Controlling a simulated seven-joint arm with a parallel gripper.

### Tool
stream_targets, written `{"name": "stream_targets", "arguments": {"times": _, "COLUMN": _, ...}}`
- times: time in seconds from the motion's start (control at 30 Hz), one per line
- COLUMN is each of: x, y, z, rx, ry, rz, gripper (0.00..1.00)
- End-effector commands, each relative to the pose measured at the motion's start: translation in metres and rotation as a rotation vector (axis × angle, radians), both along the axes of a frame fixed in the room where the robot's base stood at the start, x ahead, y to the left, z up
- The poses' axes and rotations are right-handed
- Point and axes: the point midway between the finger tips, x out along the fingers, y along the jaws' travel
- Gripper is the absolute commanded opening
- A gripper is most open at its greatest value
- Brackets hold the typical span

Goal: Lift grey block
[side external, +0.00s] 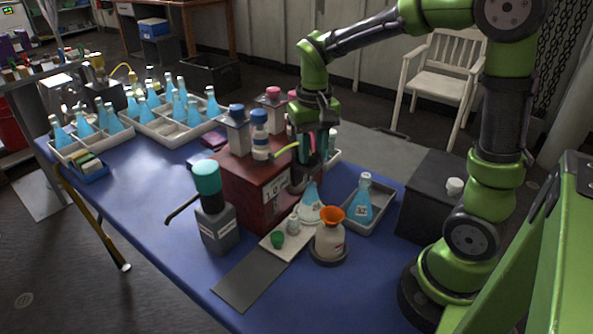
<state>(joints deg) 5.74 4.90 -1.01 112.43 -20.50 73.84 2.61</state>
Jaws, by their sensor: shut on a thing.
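My gripper (312,150) points down just behind the right part of a dark red box (248,200). It is shut on a partly hidden thing. Bottles and the red box crowd the fingertips, so I cannot tell whether that thing is the grey block. I cannot pick out a small grey block for certain anywhere. A large dark grey box (425,215) stands at the table's right end, apart from my gripper.
A grey bottle with a teal cap (207,178) stands in front. White bottles stand on the red box. Trays of blue flasks (178,136) fill the far left. A tray with a flask (378,208) stands right. The blue table (150,205) is clear at front left.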

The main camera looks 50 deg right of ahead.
Motion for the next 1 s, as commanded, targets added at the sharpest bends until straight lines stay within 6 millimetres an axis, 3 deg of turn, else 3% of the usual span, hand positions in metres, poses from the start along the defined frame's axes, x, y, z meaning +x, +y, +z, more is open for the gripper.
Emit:
{"name": "stream_targets", "arguments": {"times": 0.27, "x": 0.0, "y": 0.0, "z": 0.001, "rx": 0.0, "ry": -0.001, "rz": 0.001, "gripper": 0.13}}
{"name": "stream_targets", "arguments": {"times": 1.0, "x": 0.001, "y": 0.0, "z": 0.038, "rx": -0.001, "ry": -0.004, "rz": 0.002, "gripper": 0.13}}
